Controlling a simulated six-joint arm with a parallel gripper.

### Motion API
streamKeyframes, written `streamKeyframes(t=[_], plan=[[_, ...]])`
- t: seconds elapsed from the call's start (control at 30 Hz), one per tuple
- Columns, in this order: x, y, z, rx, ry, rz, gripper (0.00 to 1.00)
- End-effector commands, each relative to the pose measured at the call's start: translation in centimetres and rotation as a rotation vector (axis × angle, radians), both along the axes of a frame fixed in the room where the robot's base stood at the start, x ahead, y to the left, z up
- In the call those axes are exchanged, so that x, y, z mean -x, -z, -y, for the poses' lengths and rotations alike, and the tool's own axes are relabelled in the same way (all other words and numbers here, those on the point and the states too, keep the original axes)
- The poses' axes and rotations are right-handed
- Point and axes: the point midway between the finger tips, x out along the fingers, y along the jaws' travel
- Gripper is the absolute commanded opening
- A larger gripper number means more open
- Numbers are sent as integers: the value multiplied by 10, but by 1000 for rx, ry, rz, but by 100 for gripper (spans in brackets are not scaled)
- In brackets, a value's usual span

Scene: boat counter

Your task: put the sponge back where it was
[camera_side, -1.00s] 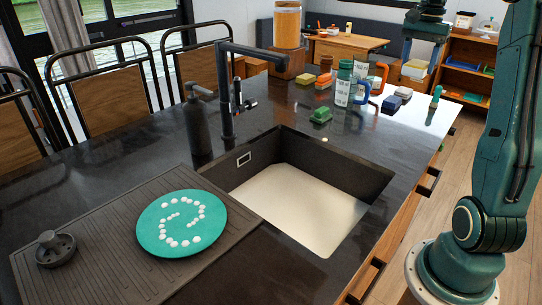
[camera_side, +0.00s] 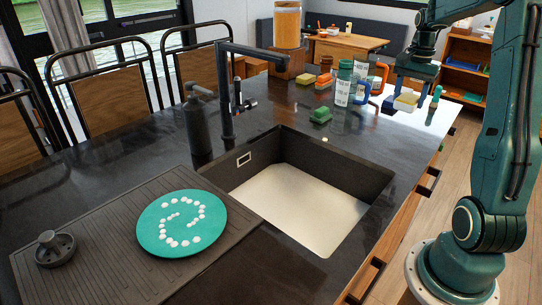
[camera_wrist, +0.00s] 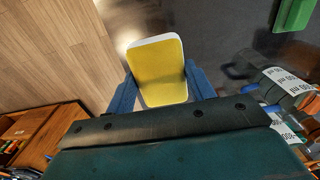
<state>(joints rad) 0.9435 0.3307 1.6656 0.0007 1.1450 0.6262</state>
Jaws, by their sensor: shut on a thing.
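The sponge, yellow with a white layer (camera_side: 406,102), is between the fingers of my gripper (camera_side: 407,95) at the far right part of the dark counter. In the wrist view the sponge (camera_wrist: 158,68) shows its yellow face, with one blue finger of my gripper (camera_wrist: 160,90) on each side. My gripper is shut on it. The sponge is low, near the counter top; I cannot tell whether it touches.
A green sponge (camera_side: 320,115) lies nearer the sink (camera_side: 310,190). The counter between green sponge and gripper is mostly clear.

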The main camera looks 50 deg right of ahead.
Motion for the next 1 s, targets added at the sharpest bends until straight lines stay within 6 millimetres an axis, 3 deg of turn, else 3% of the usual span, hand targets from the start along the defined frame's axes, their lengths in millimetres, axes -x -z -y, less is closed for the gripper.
streamKeyframes(t=[0.4,0.57,0.83,1.0], plan=[[0,76,0,-3,0,-2,32],[0,88,0,-1,0,-1,32],[0,92,0,-1,0,-1,32],[0,108,0,-2,0,-2,32]])
